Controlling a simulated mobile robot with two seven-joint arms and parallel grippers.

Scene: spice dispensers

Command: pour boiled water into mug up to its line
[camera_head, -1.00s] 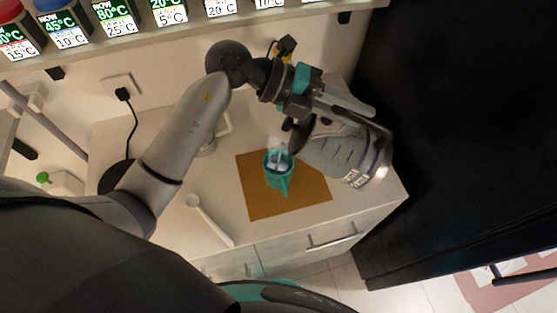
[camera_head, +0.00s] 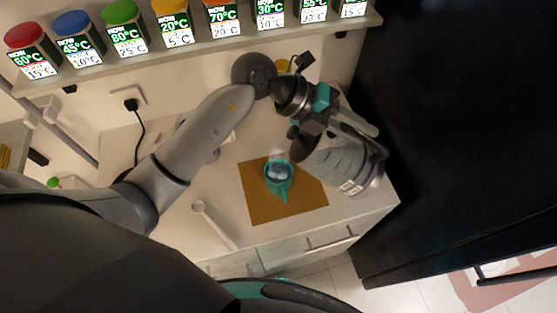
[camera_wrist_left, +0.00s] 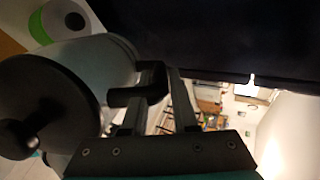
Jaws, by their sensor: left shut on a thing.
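The teal mug (camera_head: 279,188) stands upright on a brown mat (camera_head: 300,206), with pale liquid visible inside. Its level against the line cannot be read. My left gripper (camera_head: 352,128) is shut on the handle of a clear-sided kettle (camera_head: 334,163) with grey and black parts. The kettle is tipped well over to the right of the mug, its spout end towards the mug and its base to the right. A faint whitish patch shows above the mug; I cannot tell whether it is steam or water. In the left wrist view the kettle (camera_wrist_left: 95,60) fills the left side. My right gripper is not seen.
A white spoon (camera_head: 214,224) lies on the counter (camera_head: 180,222) left of the mat. A plug and socket (camera_head: 130,102) are on the wall. A tall black cabinet (camera_head: 460,130) stands close on the right.

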